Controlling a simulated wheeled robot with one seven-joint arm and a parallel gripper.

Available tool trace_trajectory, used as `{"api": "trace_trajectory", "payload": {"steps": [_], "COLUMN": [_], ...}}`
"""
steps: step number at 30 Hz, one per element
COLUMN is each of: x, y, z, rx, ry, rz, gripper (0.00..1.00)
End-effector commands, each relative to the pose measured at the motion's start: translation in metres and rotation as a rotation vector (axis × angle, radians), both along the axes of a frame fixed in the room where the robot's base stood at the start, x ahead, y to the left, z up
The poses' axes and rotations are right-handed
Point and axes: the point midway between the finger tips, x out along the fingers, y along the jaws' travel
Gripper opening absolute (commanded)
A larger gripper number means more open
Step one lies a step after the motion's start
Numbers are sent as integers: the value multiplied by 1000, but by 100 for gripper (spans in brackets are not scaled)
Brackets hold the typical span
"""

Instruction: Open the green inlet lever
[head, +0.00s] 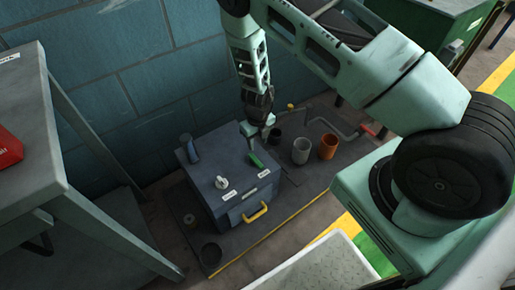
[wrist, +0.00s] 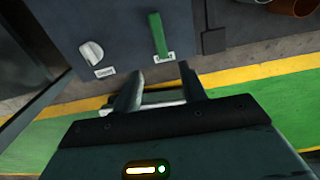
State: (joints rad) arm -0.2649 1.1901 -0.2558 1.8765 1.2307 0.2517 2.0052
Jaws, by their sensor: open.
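The green inlet lever (head: 256,160) is a short green bar on top of a blue-grey box (head: 207,178), near a white label. My gripper (head: 257,130) hangs above the box's back right part, close to the lever. In the wrist view my gripper (wrist: 157,78) has its two fingers apart, with the lever beyond them and not visibly between them. Contact with the lever cannot be made out.
A white knob (head: 222,182) sits left of the lever, and a blue cylinder (head: 192,148) stands at the box's back left. A yellow handle (head: 255,213) is on the front. Grey (head: 301,151) and orange (head: 328,147) cups stand right, near a red-handled pipe (head: 345,131). A blue wall is behind.

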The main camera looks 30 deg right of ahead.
Motion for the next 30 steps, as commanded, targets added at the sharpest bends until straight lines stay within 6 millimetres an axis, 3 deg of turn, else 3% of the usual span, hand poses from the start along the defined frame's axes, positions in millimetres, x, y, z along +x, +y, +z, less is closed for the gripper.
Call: {"api": "trace_trajectory", "payload": {"steps": [3, 9, 30], "x": [0, 0, 0], "y": [0, 0, 3], "z": [28, 52, 60], "rx": [0, 1, 6], "ry": [-1, -1, 1], "rz": [1, 0, 15], "gripper": [42, 42, 42]}}
